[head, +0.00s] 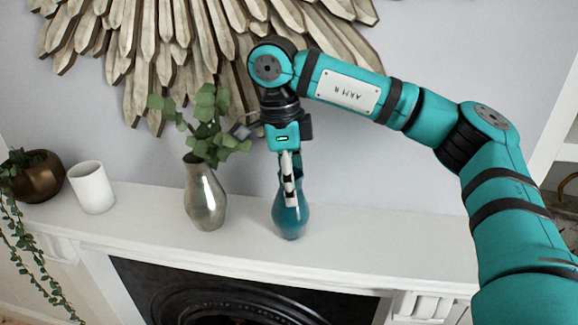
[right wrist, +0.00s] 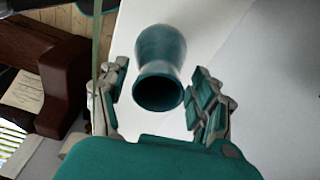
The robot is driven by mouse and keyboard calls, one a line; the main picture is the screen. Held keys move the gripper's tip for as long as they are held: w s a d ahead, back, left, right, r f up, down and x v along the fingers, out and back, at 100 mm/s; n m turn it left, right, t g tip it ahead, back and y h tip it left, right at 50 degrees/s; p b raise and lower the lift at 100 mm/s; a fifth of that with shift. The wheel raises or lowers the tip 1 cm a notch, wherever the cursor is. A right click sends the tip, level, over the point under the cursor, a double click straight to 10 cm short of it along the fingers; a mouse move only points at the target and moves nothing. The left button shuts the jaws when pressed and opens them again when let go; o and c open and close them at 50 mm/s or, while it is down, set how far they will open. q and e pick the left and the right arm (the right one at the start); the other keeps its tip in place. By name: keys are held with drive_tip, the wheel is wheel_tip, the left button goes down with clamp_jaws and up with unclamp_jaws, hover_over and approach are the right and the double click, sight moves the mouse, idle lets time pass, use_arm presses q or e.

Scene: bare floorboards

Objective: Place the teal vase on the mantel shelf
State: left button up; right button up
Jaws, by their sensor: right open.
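The teal vase (head: 290,217) stands upright on the white mantel shelf (head: 381,245), to the right of a silver vase. My right gripper (head: 290,195) hangs over it from above, and its fingers cover part of the vase's neck in the head view. In the right wrist view the vase (right wrist: 160,60) shows its dark round mouth between the two open fingers of my right gripper (right wrist: 160,98). Gaps show between the vase and both fingers. My left gripper is not in view.
A silver vase (head: 205,199) with green leaves stands close to the left. A white cup (head: 92,188) and a brown pot (head: 38,175) with a trailing plant stand further left. A wooden sunburst ornament (head: 190,50) hangs behind. The shelf right of the teal vase is clear.

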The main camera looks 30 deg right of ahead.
wheel_tip(320, 180, up, 12)
drive_tip(key=a, duration=0.1)
drive_tip(key=shift+w+a, duration=0.15)
drive_tip(key=shift+w, duration=0.2)
